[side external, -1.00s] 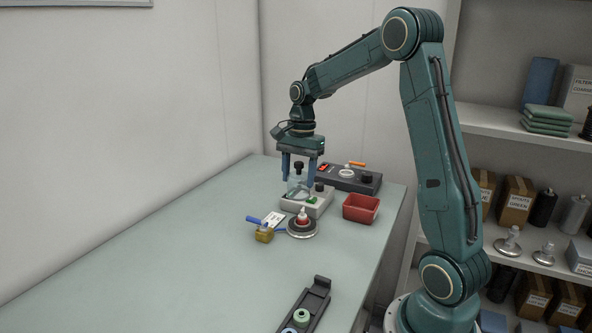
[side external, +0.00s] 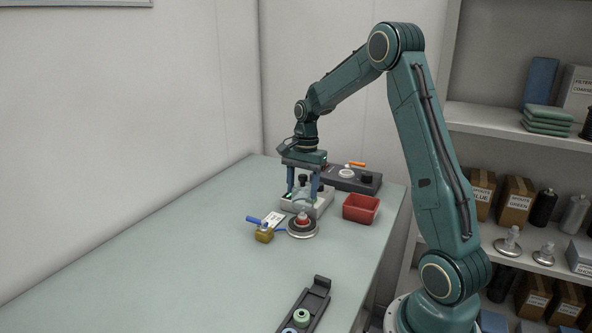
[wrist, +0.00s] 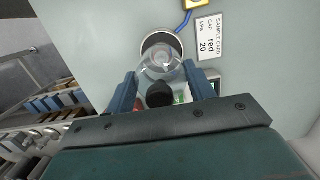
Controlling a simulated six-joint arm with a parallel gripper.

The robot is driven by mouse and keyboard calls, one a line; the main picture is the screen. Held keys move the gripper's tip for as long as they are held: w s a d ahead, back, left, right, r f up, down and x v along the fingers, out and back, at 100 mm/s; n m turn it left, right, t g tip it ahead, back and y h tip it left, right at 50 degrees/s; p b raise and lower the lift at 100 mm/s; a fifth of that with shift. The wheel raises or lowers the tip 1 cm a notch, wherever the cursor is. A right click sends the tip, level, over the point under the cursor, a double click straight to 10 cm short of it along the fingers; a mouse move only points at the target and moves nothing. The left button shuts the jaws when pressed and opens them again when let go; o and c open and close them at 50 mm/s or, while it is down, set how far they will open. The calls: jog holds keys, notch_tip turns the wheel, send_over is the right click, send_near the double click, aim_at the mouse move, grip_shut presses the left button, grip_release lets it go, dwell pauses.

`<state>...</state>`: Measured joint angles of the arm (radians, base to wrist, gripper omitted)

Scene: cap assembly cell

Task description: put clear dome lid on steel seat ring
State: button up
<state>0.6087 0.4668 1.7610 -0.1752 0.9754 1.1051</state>
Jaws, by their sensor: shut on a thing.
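The clear dome lid (side external: 302,204) with a black knob hangs between the fingers of my gripper (side external: 303,197), which is shut on it. In the wrist view the see-through dome (wrist: 161,66) and its black knob (wrist: 160,95) lie between the two blue fingers (wrist: 161,77). The steel seat ring (side external: 304,235) is a round disc on the table, with a red part at its middle. The dome is low over or near this red part; I cannot tell whether they touch. In the wrist view the ring (wrist: 147,44) is partly hidden behind the dome.
A grey fixture block (side external: 322,205) stands just behind the ring. A red bin (side external: 361,208) is to its right, and a dark control box (side external: 345,178) is behind. A brass block with a blue handle (side external: 264,234) and a sample card (side external: 274,219) lie left. The left table area is clear.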

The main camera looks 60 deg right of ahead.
aim_at(302, 204)
jog(key=shift+f, duration=0.25)
dwell(0.4)
jog(key=shift+f, duration=0.7)
jog(key=shift+f, duration=0.6)
dwell(0.7)
jog(key=shift+f, duration=0.7)
jog(key=shift+f, duration=0.65)
dwell(1.2)
jog(key=o, duration=1.1)
jog(key=shift+c, duration=0.2)
jog(key=shift+r, duration=0.2)
